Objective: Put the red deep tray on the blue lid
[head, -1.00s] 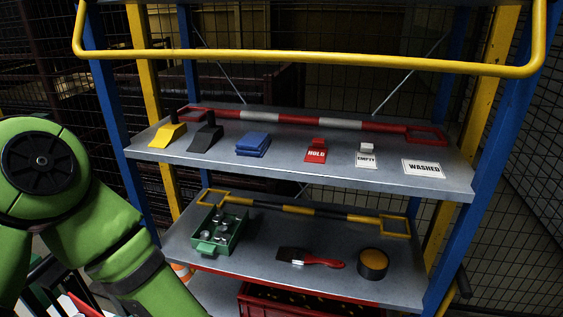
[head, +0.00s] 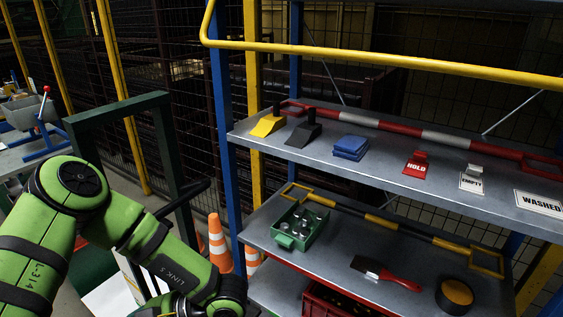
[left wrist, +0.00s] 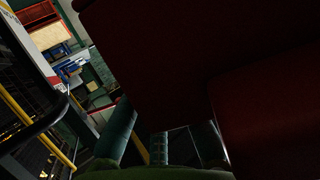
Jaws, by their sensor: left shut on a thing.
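A dark red thing (left wrist: 185,60), which looks like the red deep tray, fills much of the left wrist view. It is very close to the camera and in shadow, so its full shape cannot be told. My left gripper (left wrist: 160,148) is shut on it, with green fingers at the bottom of that view. In the head view, my left arm comes in from the left and its wrist end is cut off at the bottom edge. I cannot make out a blue lid for sure. My right gripper is not in view.
The rack's upper shelf (head: 310,165) holds a folded blue stack (head: 350,148), scoops and signs. The lower shelf (head: 330,265) holds a green tray (head: 300,228), a brush (head: 385,274) and a round tin (head: 455,296).

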